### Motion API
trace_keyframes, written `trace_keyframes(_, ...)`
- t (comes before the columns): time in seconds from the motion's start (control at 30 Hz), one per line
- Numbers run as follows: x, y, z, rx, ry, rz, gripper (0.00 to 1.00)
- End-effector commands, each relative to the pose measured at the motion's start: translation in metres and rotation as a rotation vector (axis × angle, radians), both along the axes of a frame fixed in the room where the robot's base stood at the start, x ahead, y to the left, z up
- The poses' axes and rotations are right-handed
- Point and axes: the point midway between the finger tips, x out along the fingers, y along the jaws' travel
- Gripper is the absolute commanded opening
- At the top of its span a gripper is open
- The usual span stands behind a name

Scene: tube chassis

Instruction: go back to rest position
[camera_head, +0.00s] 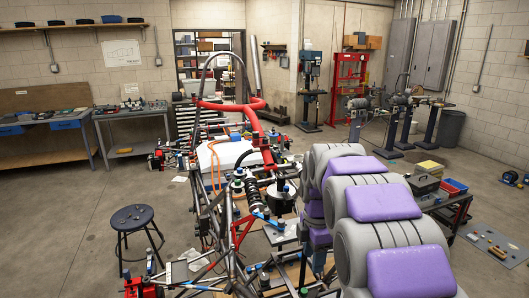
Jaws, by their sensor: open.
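The tube chassis (241,222) stands in the middle of the floor, with dark bare tubes, a spring damper, orange cables and clamps. A thick red tube (262,130) runs along its top, and a grey hoop (222,58) rises at its far end. Large grey segments with purple pads fill the lower right; they look like links of my arm, folded beside the chassis. I cannot make out gripper fingers or anything held. The folded segments hide part of the chassis's right side.
A black round stool (132,215) stands left of the chassis. Workbenches (45,147) line the left wall. A low cart with a red bin (453,187) stands at right, near a mat with tools (496,246). A drill press (311,90) and red press frame (349,85) stand behind. The left floor is mostly clear.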

Motion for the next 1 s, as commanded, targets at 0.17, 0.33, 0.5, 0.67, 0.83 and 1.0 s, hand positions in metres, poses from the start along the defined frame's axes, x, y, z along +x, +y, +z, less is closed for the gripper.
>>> trace_keyframes(0.17, -0.062, -0.003, 0.007, -0.013, 0.018, -0.315, 0.51)
trace_keyframes(0.33, -0.122, -0.004, 0.006, -0.030, 0.041, -0.615, 0.51)
trace_keyframes(0.5, -0.184, -0.005, -0.002, -0.052, 0.060, -0.910, 0.51)
trace_keyframes(0.67, -0.242, -0.005, -0.014, -0.078, 0.073, -1.185, 0.51)
trace_keyframes(0.83, -0.303, -0.005, -0.033, -0.115, 0.087, -1.464, 0.51)
trace_keyframes(1.0, -0.345, -0.004, -0.050, -0.143, 0.090, -1.671, 0.51)
